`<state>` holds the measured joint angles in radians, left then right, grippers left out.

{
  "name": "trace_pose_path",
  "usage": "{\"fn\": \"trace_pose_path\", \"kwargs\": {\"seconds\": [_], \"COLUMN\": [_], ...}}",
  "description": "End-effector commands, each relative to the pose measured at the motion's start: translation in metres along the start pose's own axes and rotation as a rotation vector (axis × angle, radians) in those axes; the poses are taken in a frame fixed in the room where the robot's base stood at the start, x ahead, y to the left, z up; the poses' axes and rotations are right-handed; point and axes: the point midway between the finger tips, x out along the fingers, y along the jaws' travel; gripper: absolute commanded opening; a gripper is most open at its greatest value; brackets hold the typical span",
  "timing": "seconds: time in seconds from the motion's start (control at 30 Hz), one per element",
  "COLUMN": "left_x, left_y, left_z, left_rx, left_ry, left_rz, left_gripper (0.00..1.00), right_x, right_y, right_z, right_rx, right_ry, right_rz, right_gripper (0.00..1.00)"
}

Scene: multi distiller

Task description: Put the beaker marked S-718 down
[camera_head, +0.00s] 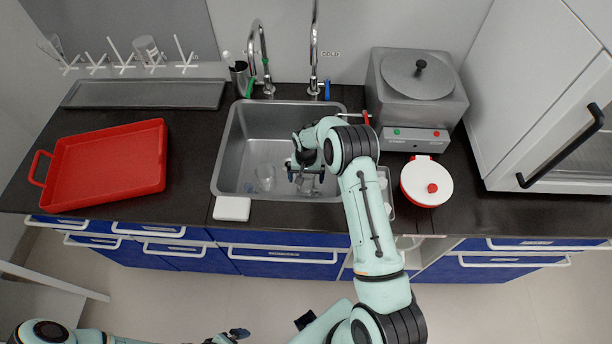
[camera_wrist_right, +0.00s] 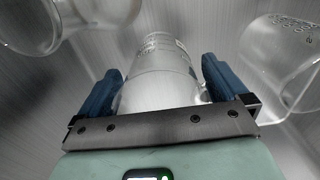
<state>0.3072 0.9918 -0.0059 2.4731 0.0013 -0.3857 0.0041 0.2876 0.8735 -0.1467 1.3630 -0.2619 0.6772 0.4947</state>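In the head view the beaker (camera_head: 307,186) is partly hidden by the gripper. Whether it touches the sink floor is unclear. My left gripper (camera_head: 235,334) is at the bottom edge of the head view, away from the counter, and its opening is unclear.
The metal sink (camera_head: 232,150) holds another clear beaker (camera_head: 265,177) left of the gripper. More glassware (camera_wrist_right: 285,55) lies close by on the right in the wrist view. A red tray (camera_head: 108,168), a distiller (camera_head: 418,90) and a red-and-white pot (camera_head: 426,182) stand on the counter.

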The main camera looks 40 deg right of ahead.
Motion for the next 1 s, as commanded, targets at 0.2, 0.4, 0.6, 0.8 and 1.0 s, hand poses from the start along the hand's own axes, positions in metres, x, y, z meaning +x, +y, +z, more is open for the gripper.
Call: {"fn": "trace_pose_path", "kwargs": {"seconds": [0.2,0.4,0.6,0.8,1.0], "left_x": [-0.004,0.0,0.001,0.001,0.0], "left_y": [0.002,0.0,0.0,0.0,0.0], "left_z": [-0.002,0.0,0.0,0.0,0.0], "left_rx": [0.001,0.0,0.0,0.0,0.0], "left_ry": [0.003,0.0,-0.001,0.0,0.0], "left_rz": [0.001,0.0,0.0,0.0,0.0], "left_gripper": [1.0,1.0,1.0,1.0,1.0], "right_x": [-0.006,-0.037,-0.082,-0.113,-0.124], "right_y": [-0.001,-0.001,-0.001,-0.001,0.0], "right_z": [-0.001,-0.001,-0.001,-0.001,0.0], "right_rx": [0.0,-0.001,0.0,0.0,0.001], "right_ry": [0.001,0.006,0.005,0.002,0.0], "right_rz": [-0.001,-0.003,-0.002,-0.001,0.0], "right_gripper": [1.0,1.0,1.0,1.0,1.0]}}
